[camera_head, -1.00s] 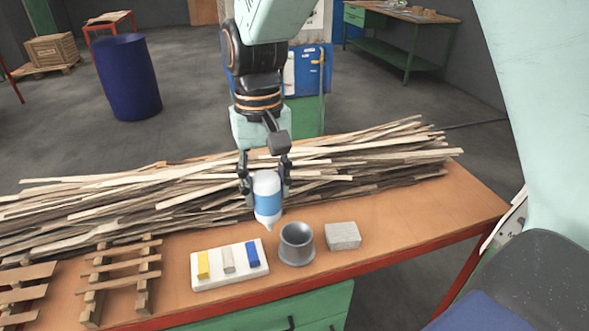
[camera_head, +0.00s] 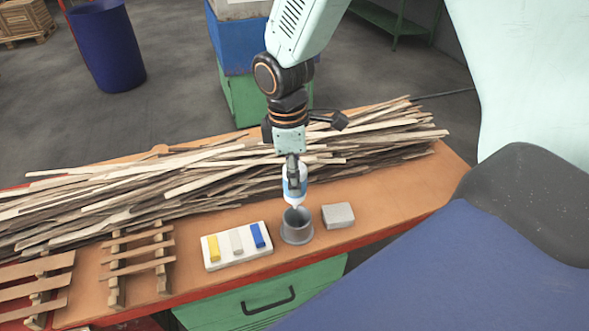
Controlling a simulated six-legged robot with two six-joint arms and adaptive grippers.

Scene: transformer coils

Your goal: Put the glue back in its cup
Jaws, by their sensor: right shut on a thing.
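The glue is a white bottle with a blue label (camera_head: 302,189). My right gripper (camera_head: 293,178) is shut on it and holds it nozzle down. The cup (camera_head: 297,227) is a grey metal cup with a flared base, standing upright on the workbench. The bottle's nozzle is right above the cup's open mouth or at its rim; I cannot tell whether the tip has gone inside. The gripper hides part of the bottle. My left gripper is not in view.
A grey block (camera_head: 338,215) stands close to the right of the cup. A white tray (camera_head: 212,262) with yellow, grey and blue blocks lies to its left. A long pile of wooden strips (camera_head: 130,187) lies behind. Small wooden racks (camera_head: 137,262) stand at the left.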

